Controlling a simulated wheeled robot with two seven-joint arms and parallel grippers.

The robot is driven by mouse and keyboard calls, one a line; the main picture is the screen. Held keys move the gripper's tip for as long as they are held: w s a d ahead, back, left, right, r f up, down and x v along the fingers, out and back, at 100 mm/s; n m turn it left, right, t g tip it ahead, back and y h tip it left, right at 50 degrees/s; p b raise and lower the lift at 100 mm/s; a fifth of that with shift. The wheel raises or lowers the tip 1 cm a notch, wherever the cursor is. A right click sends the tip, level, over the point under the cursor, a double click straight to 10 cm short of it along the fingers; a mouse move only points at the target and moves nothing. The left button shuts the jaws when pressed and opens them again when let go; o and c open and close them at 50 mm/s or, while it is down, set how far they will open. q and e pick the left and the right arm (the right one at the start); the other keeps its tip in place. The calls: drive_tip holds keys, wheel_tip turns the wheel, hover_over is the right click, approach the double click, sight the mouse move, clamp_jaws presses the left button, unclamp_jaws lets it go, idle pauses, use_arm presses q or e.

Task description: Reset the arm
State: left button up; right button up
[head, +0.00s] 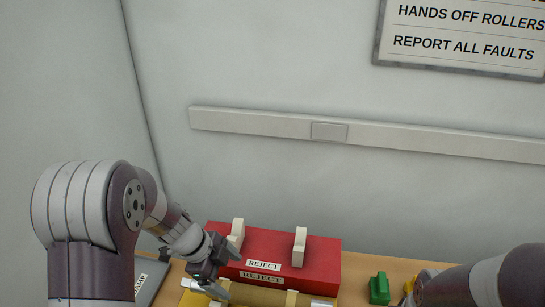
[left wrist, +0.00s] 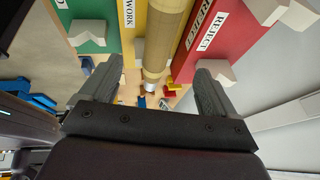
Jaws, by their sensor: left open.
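My left arm comes in from the left in the head view, and its gripper (head: 224,271) is open over the front left of the red REJECT stand (head: 318,262). In the left wrist view the jaws (left wrist: 156,82) are apart. A tan roller (left wrist: 163,35) with a pale end shows between and beyond them, and I see no finger touching it. It runs along the yellow WORK stand (left wrist: 130,40). My right arm shows only as a link at the lower right of the head view; its gripper is out of view.
The red stand carries cream holders (head: 299,246). A green block (head: 379,289) sits on the wooden table to its right, beside a partly hidden yellow thing. A grey labelled plate (head: 150,282) lies at left. A green stand (left wrist: 88,22) shows in the left wrist view. The wall is behind.

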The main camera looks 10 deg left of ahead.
use_arm(q)
drive_tip(key=w+a+n+t+y+b, duration=0.1)
drive_tip(key=a+n, duration=0.1)
drive_tip(key=n, duration=0.1)
drive_tip(key=w+a+f+n+t+y, duration=0.1)
drive_tip(key=a+n+y, duration=0.1)
drive_tip(key=w+a+n+t+y+b, duration=0.1)
drive_tip(key=a+n+t+y, duration=0.1)
drive_tip(key=n, duration=0.1)
drive_tip(key=shift+w+a+f+n+b, duration=0.25)
drive_tip(key=shift+a+f+n+b, duration=0.05)
drive_tip(key=shift+a+f+b, duration=0.1)
drive_tip(key=s+d+f+n+g+b, duration=0.2)
drive_tip(key=s+d+f+n+b, duration=0.1)
drive_tip(key=s, duration=0.4)
drive_tip(key=s+d+f+n+g+b, duration=0.3)
drive_tip(key=s+f+n+b, duration=0.3)
drive_tip(key=s+n, duration=0.1)
drive_tip(key=shift+s+f+n+b, duration=0.15)
drive_tip(key=shift+s+n+b, duration=0.15)
drive_tip(key=shift+s, duration=0.4)
